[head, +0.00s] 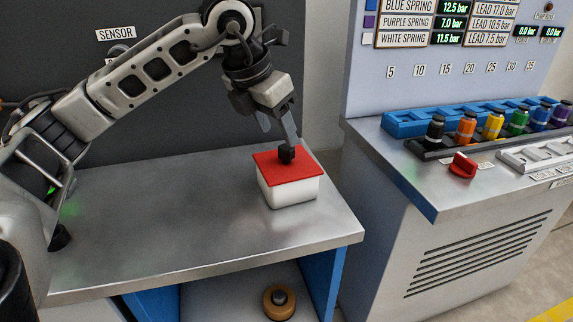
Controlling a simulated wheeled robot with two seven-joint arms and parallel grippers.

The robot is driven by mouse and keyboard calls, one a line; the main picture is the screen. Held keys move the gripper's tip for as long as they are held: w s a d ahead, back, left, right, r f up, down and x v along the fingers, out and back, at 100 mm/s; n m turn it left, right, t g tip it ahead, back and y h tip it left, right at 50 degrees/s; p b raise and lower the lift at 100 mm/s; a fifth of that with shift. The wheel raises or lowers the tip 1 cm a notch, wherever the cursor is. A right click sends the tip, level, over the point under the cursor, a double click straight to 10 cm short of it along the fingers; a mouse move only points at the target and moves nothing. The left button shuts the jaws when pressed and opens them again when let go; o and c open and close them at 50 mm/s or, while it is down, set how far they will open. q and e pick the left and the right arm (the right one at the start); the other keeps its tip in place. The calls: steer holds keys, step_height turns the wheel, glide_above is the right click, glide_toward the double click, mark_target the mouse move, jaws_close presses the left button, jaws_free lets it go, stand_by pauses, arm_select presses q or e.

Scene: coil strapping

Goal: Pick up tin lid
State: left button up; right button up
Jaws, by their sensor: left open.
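A white tin (290,191) with a red lid (297,172) stands near the right end of the metal bench. The lid sits on the tin's top and has a black knob (286,155) in its middle. My right gripper is not in the head view.
The metal bench (165,205) is bare to the left of the tin. A round brown object (279,301) sits below it. At right, a console (420,180) carries a red knob (463,165) and a row of coloured-topped cylinders beside a blue rack (400,124).

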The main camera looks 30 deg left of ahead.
mark_target(285, 147)
arm_select(q)
steer(key=x, duration=0.5)
steer(key=shift+d, duration=0.15)
steer(key=c, duration=1.1)
steer(key=shift+r, duration=0.1)
steer(key=shift+r, duration=0.15)
steer(key=shift+r, duration=0.3)
step_height(285, 147, up, 2)
steer(key=shift+r, duration=0.15)
steer(key=shift+s+d+r, duration=0.6)
steer(key=shift+s+r, duration=1.05)
steer(key=shift+s, duration=0.6)
steer(key=shift+s+d+r, duration=0.6)
steer(key=shift+s+r, duration=1)
steer(key=shift+s, duration=0.65)
steer(key=shift+s+d+r, duration=0.6)
steer(key=shift+s+r, duration=1.05)
steer(key=shift+s, duration=0.65)
